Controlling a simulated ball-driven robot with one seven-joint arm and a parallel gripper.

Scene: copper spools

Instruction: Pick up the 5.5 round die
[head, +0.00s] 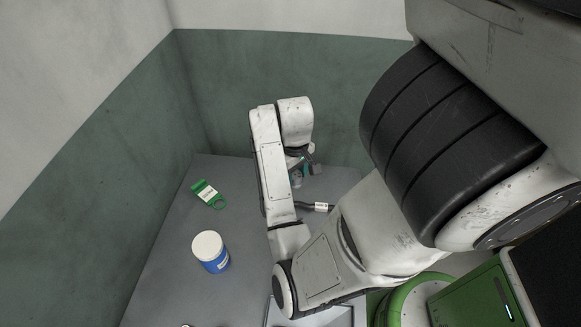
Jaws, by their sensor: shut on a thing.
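My gripper (303,170) is at the far part of the grey table, below the end of my arm. It is small in the head view and partly hidden by my arm. It is shut on a small grey round piece (297,181), which looks like the round die. No size marking can be read on it. I cannot tell whether the piece touches the table.
A dark-handled tool with a white label (321,207) lies beside my arm. A tray (341,315) is at the front edge. Walls close off the back and left.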

